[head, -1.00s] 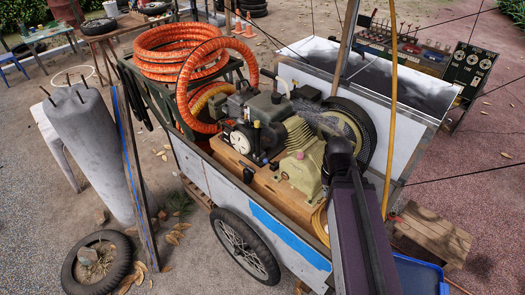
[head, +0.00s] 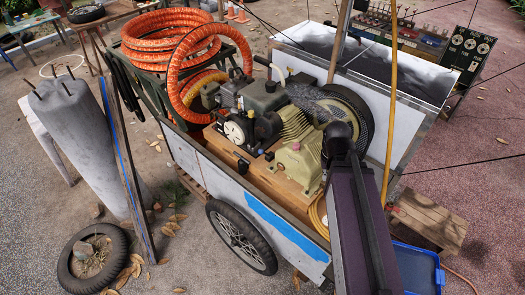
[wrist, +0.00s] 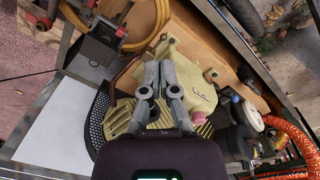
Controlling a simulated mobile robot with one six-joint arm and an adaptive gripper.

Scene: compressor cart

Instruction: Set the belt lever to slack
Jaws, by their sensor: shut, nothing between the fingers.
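The compressor cart (head: 190,150) carries an engine (head: 262,105) and a pale olive compressor block (head: 300,165) on a wooden deck. A black mesh belt guard (head: 350,110) stands at its right end, and the same mesh shows in the wrist view (wrist: 97,118). I cannot clearly pick out the belt lever in either view. In the wrist view my gripper (wrist: 159,66) is shut and empty, above the olive block (wrist: 190,75). A pink cap (wrist: 226,91) on the block is right of the fingers. In the head view my arm hides the gripper.
Orange hose coils (head: 170,42) lie at the cart's far left end. A yellow hose (head: 391,110) hangs beside a post on the right. A grey box with a black top (wrist: 98,45) is left of my fingers in the wrist view. A blue tray (head: 418,268) is at lower right.

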